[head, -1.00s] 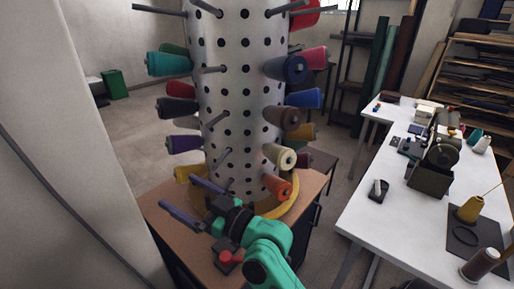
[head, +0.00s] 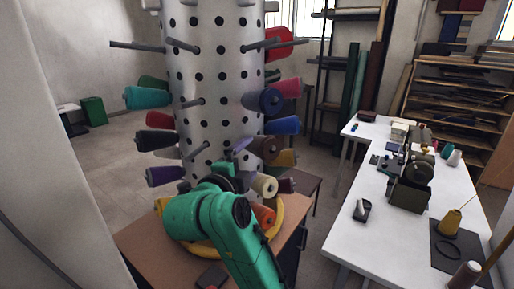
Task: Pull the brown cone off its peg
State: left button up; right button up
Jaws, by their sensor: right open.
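The brown cone (head: 264,147) sits on a peg on the right side of the white perforated column, below the navy cone. My right gripper (head: 236,151) is at the front of the column, just left of the brown cone. One purple-grey finger shows beside the cone; the rest is largely hidden behind my green wrist. The gripper is open, and I see nothing held in it. I cannot tell whether the finger touches the cone. My left gripper is not in view.
Bare pegs stick out of the column. A white table (head: 345,240) with tools stands at the right.

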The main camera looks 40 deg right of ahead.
aim_at(263, 146)
jog(key=p+x, duration=0.2)
jog(key=x, duration=0.7)
jog(key=shift+w+d+f, duration=0.1)
jog(key=shift+w+d, duration=0.05)
jog(key=shift+d, duration=0.15)
jog(key=c, duration=1.3)
jog(key=shift+p, duration=0.3)
jog(key=shift+s+r+p, duration=0.25)
jog(key=shift+s+p, duration=0.05)
jog(key=shift+p, duration=0.05)
